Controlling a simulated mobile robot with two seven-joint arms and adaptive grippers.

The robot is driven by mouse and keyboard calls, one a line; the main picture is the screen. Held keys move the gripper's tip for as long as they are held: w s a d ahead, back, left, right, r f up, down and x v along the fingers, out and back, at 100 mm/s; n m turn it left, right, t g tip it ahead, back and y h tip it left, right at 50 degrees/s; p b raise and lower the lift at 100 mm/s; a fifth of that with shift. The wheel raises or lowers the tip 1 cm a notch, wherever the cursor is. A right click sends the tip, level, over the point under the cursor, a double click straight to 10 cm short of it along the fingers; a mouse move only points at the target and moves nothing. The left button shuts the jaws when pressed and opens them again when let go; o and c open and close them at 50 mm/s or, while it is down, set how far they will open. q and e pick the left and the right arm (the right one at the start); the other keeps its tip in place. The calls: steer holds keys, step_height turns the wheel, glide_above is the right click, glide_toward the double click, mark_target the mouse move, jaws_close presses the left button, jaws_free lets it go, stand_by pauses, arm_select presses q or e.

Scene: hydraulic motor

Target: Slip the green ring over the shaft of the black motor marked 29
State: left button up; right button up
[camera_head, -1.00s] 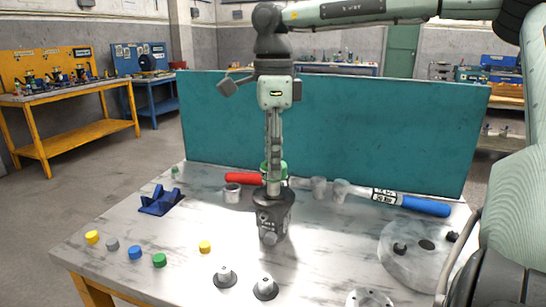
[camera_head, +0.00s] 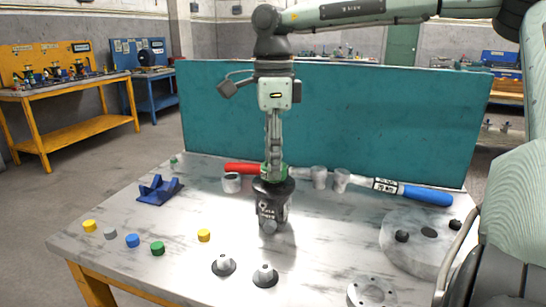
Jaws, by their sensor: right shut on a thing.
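The black motor (camera_head: 272,206) stands upright near the middle of the table; markings on its side are too small to read. The green ring (camera_head: 266,177) is at the fingertips of my right gripper (camera_head: 274,174), directly above the motor's top. The gripper points straight down and is shut on the ring. The motor's shaft is hidden behind the fingers and ring, so I cannot tell whether the ring is around it. My left gripper is not in view.
Behind the motor lie a red handle (camera_head: 243,168), grey cups (camera_head: 232,183) and a blue-handled tool (camera_head: 427,195). A blue bracket (camera_head: 159,190) and several coloured caps are at left. A large grey disc (camera_head: 398,257) is at right.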

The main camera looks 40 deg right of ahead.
steer(key=o, duration=0.9)
steer(key=shift+c, duration=0.2)
steer(key=shift+r, duration=0.15)
step_height(320, 180, up, 4)
steer(key=p, duration=0.3)
steer(key=shift+r, duration=0.9)
